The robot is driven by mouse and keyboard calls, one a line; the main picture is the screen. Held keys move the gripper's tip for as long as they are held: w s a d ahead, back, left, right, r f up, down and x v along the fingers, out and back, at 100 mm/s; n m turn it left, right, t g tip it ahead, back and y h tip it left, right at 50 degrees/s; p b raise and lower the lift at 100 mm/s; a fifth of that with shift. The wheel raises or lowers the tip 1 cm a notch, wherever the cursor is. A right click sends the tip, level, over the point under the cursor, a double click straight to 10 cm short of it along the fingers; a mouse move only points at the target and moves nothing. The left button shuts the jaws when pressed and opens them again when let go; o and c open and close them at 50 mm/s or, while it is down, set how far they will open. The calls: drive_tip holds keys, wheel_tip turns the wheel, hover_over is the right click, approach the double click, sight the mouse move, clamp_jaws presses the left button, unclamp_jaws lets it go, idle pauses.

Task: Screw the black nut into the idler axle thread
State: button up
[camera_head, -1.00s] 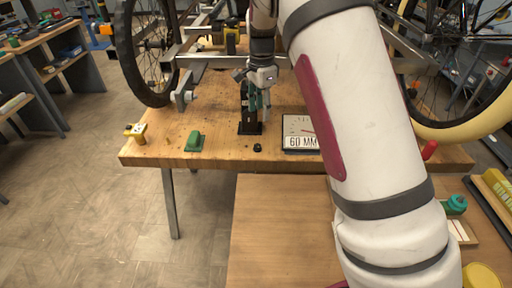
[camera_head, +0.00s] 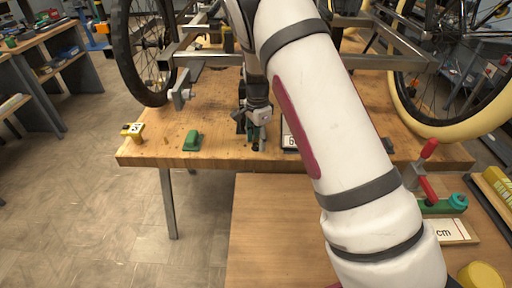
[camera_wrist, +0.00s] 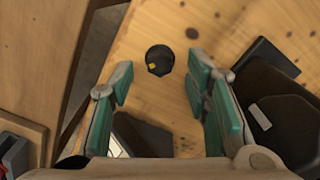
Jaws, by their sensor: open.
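The black nut (camera_wrist: 159,60) lies on the wooden workbench in the wrist view, just beyond my fingertips and roughly centred between them. A small yellow-orange mark shows on it. My gripper (camera_wrist: 160,80) is open and empty, with teal finger pads either side of the line to the nut. In the head view my gripper (camera_head: 256,142) is low over the bench's front edge, and I cannot clearly make out the nut there. The trike frame (camera_head: 205,57) stands on the bench behind, with a bracket and a pale axle-like end (camera_head: 184,94) at its left; its thread is too small to see.
A green block (camera_head: 193,141) and a yellow part (camera_head: 132,131) sit left of my gripper on the workbench (camera_head: 160,148). A sign (camera_head: 289,138) is close on the right, mostly behind my arm. A black object (camera_wrist: 280,115) lies beside my right finger.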

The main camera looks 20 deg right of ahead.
drive_tip(key=shift+f, duration=0.6)
clamp_jaws()
drive_tip(key=shift+r, duration=0.2)
